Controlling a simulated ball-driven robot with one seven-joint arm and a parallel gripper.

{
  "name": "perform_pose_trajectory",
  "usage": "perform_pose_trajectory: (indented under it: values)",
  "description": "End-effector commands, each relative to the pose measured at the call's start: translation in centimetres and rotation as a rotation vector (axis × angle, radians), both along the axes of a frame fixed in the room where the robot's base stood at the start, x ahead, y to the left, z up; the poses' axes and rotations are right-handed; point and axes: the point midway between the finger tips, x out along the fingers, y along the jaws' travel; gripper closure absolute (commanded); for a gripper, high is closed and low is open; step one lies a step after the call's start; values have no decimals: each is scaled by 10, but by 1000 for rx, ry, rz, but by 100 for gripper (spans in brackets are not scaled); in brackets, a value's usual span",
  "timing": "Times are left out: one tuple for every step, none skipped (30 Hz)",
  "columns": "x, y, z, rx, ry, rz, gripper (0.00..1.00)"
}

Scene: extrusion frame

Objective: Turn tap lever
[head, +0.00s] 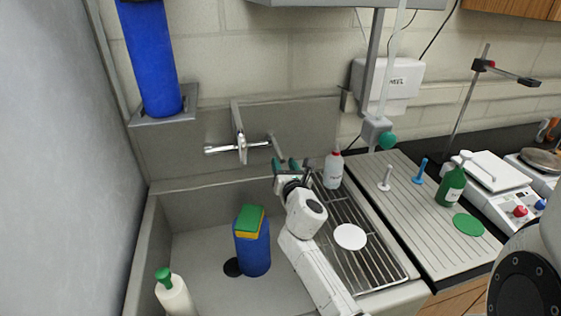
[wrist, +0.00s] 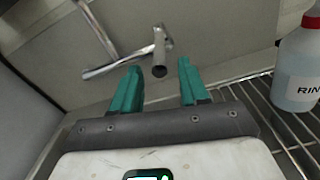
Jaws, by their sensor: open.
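The chrome tap (head: 242,148) is on the wall behind the sink, with a horizontal bar and an upright part. Its left lever arm (head: 217,150) points left and shows in the wrist view as a chrome bar (wrist: 98,68). My gripper (head: 286,164) is open, with green fingers, to the right of and below the tap in the head view. In the wrist view the fingers (wrist: 158,74) point toward the tap. I see no contact, but the depth gap is unclear.
A white rinse bottle (head: 333,170) stands right of my gripper on the wire rack (head: 375,262); it also shows in the wrist view (wrist: 298,70). In the sink (head: 200,258) stand a blue container (head: 253,252) with a sponge (head: 249,219) on top and a green-capped bottle (head: 174,295).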

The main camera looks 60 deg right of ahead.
Motion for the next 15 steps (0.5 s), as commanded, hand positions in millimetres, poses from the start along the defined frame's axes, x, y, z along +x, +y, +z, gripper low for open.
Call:
perform_pose_trajectory:
  values:
    - [5, -6, -3, -4, 1, 3, 56]
    - [8, -9, -3, -4, 1, 2, 56]
    - [11, -13, -3, -4, 1, 1, 56]
    - [13, -15, -3, -4, 1, 2, 56]
    - [15, -18, -3, -3, 0, 2, 56]
    - [18, -21, -3, -2, 1, 1, 56]
    - [20, -23, -3, -1, 1, 1, 56]
    - [21, -24, -2, -2, 1, 2, 56]
    - [23, -26, -2, -2, 1, 2, 56]
    - [24, -28, -2, -1, 1, 2, 56]
    - [25, -29, -2, 0, 0, 2, 56]
    - [26, -30, -1, 0, 0, 1, 56]
    - [27, -31, -1, 0, 0, 1, 56]
    - [27, -32, -1, 1, 0, 0, 56]
    - [28, -32, -1, 1, 0, 0, 56]
